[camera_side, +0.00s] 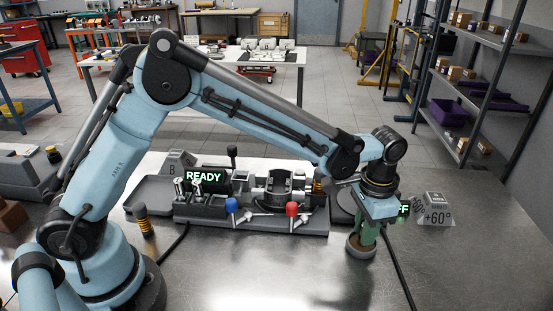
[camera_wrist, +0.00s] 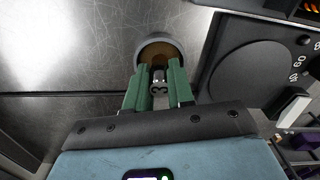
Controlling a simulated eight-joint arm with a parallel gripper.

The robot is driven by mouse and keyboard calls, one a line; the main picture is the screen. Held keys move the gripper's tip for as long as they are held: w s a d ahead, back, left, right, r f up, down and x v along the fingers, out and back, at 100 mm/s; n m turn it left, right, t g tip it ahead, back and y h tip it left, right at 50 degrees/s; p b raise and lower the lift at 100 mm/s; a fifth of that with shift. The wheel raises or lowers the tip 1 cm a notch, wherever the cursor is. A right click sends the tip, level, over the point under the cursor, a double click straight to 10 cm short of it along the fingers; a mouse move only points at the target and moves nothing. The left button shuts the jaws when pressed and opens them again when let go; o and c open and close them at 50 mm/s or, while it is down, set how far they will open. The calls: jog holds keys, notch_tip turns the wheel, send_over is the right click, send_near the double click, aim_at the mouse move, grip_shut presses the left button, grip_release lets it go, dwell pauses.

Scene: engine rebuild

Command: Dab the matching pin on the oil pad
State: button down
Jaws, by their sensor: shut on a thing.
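My gripper (camera_side: 366,237) points down at the right of the bench, its green fingers over a small round dish, the oil pad (camera_side: 361,252). In the wrist view my gripper (camera_wrist: 161,78) is shut on a small metallic pin (camera_wrist: 159,88), which shows between the fingers. The oil pad (camera_wrist: 153,46) shows there as a grey ring with a brown inside, just beyond the fingertips. The fingers hide part of it. Whether the pin's end touches the pad cannot be told. In the side view the fingers hide the pin.
A fixture with a READY display (camera_side: 205,177), a blue-knobbed lever (camera_side: 231,205) and a red-knobbed lever (camera_side: 292,209) stands left of my gripper. A block marked +60° (camera_side: 436,210) stands at right. A dark unit with a round plate (camera_wrist: 246,72) is beside the pad.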

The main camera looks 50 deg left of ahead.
jog(key=shift+r, duration=3.5)
jog(key=shift+a, duration=0.1)
